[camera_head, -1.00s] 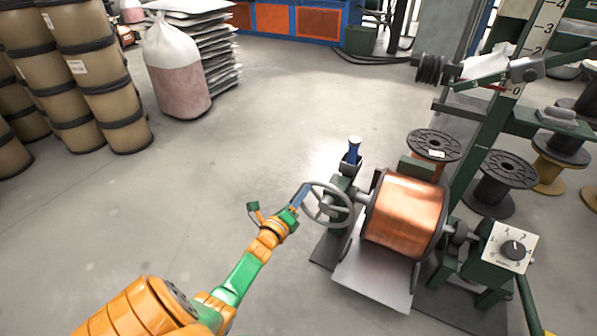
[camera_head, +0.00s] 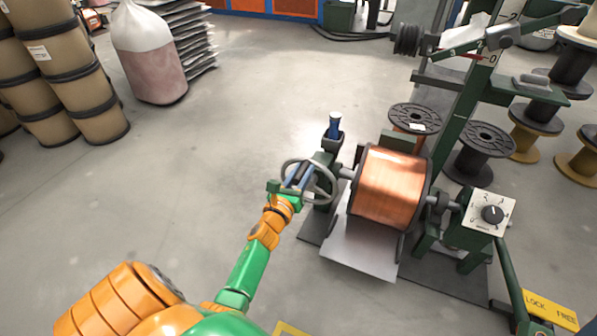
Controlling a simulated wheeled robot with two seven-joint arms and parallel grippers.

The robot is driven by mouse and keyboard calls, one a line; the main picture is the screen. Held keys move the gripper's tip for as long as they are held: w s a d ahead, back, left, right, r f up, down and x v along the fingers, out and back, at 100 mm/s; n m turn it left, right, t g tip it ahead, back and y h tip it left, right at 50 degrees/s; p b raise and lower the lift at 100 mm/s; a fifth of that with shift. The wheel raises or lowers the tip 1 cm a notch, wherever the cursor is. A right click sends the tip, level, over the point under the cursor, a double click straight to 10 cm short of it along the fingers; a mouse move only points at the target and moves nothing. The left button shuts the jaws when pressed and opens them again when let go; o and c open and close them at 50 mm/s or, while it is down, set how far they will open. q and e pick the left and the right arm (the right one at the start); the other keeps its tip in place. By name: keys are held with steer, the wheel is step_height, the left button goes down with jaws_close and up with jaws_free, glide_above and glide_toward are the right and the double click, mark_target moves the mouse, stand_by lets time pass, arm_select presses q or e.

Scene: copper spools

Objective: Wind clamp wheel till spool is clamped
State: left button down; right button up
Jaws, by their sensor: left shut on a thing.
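The copper spool (camera_head: 390,187) sits in the stand between its two end supports, with its dark flanges at both sides. The grey clamp wheel (camera_head: 322,172) is a spoked handwheel at the left end of the spool stand. My left gripper (camera_head: 300,177) is at the wheel's near left side, shut on it, with the fingers across the rim. The exact grip point is partly hidden by the fingers. My right gripper is not in view.
A blue-topped post (camera_head: 335,125) stands just behind the wheel. A dial box (camera_head: 489,212) is at the stand's right end. Empty black spools (camera_head: 480,150) stand behind. Brown drums (camera_head: 75,75) and a pink sack (camera_head: 150,60) are far left. The floor left of the stand is clear.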

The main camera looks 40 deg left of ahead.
arm_select(q)
steer(key=shift+d+f, duration=0.1)
steer(key=shift+d, duration=0.05)
stand_by(0.4)
steer(key=c, duration=0.6)
jaws_free()
steer(key=shift+w, duration=0.1)
steer(key=p+v, duration=0.1)
steer(key=v, duration=0.6)
steer(key=shift+p, duration=0.4)
